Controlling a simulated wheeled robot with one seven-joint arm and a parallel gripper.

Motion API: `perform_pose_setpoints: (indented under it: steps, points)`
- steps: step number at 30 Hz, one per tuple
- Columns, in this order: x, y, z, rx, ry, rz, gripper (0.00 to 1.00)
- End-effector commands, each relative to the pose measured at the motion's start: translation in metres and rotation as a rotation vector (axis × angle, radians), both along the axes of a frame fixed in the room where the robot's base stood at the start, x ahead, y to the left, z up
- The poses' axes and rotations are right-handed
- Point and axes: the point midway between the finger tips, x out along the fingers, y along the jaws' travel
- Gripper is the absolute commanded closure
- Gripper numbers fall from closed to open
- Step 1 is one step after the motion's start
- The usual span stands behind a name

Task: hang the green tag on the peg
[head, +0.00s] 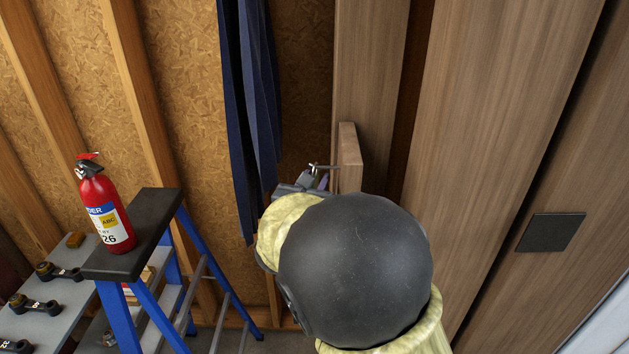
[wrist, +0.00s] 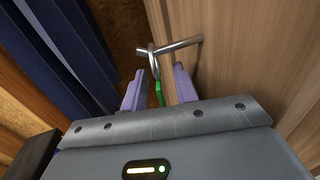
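The peg (wrist: 180,45) is a short metal rod standing out from a wood-grain board; it also shows in the head view (head: 322,167). A silver ring (wrist: 154,63) appears to loop around the peg near its free end. The green tag (wrist: 160,94) hangs below the ring, seen nearly edge-on and partly hidden by my gripper's body. My gripper (wrist: 158,72) is open, its two purple fingers apart on either side of the tag, with a visible gap to each. In the head view my gripper (head: 311,181) is mostly hidden behind my arm.
Dark blue cloth (head: 252,90) hangs left of the peg. A blue stepladder (head: 190,262) stands at left with a red fire extinguisher (head: 107,208) on top. A grey surface (head: 55,310) with small black parts is at lower left. Tall wood-grain panels (head: 505,110) fill the right.

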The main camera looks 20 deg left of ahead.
Motion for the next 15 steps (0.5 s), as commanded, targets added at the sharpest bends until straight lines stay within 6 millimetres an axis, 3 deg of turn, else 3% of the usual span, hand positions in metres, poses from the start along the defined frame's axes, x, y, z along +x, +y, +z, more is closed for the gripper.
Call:
perform_pose_setpoints:
  steps: [5, 15]
  points:
    - [-0.017, 0.002, -0.002, 0.002, 0.000, 0.004, 0.71]
    - [-0.081, 0.001, -0.004, 0.003, 0.000, 0.001, 0.71]
